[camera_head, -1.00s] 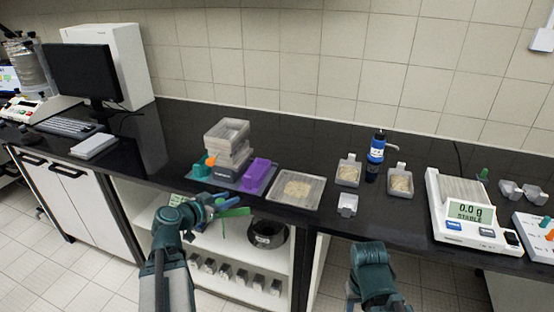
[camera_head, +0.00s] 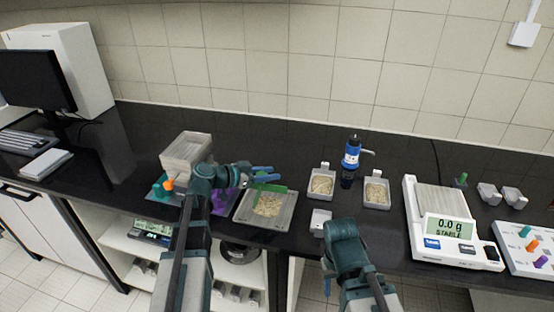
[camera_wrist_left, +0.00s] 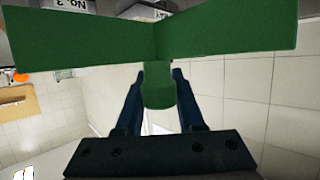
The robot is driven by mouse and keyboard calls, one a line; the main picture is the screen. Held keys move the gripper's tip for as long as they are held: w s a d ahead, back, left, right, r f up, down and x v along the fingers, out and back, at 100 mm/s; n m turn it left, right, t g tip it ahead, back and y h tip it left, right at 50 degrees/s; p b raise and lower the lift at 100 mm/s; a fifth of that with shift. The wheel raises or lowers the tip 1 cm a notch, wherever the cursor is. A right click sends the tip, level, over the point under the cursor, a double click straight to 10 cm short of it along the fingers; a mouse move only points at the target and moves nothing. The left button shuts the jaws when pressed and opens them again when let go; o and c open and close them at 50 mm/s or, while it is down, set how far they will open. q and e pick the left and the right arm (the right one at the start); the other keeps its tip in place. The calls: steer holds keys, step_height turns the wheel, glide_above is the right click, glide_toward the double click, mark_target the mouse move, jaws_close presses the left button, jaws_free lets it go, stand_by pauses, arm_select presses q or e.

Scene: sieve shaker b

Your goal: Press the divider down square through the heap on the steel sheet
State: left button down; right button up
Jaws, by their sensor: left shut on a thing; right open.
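The steel sheet (camera_head: 250,221) lies on the dark bench, with a pale, grainy heap (camera_head: 268,205) spread on its middle. My left gripper (camera_head: 262,174) is shut on the green divider (camera_head: 272,187) and holds it over the back part of the sheet. In the left wrist view the divider (camera_wrist_left: 215,28) shows as a green cross-shaped piece, its stem between the two fingers (camera_wrist_left: 160,95). I cannot tell whether its lower edge touches the heap. My right gripper (camera_head: 330,284) is low in front of the bench, away from the sheet; its fingers are mostly hidden.
Stacked trays (camera_head: 186,150) and a purple block (camera_head: 226,200) stand left of the sheet. A balance (camera_head: 450,225) reading 0.0 g is further right.

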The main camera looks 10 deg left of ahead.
arm_select(q)
steer(key=shift+w+d+r, duration=0.15)
steer(key=shift+w+d, duration=0.5)
steer(key=shift+d, duration=0.1)
arm_select(e)
steer(key=shift+w+r, duration=0.15)
steer(key=shift+w, duration=0.25)
arm_select(q)
step_height(320, 180, down, 9)
steer(key=b, duration=0.8)
steer(key=shift+r+b, duration=0.2)
steer(key=shift+b, duration=0.1)
arm_select(e)
step_height(320, 180, down, 9)
steer(key=shift+r, duration=0.15)
arm_select(q)
steer(key=shift+f, duration=0.15)
steer(key=shift+c, duration=2.2)
jaws_free()
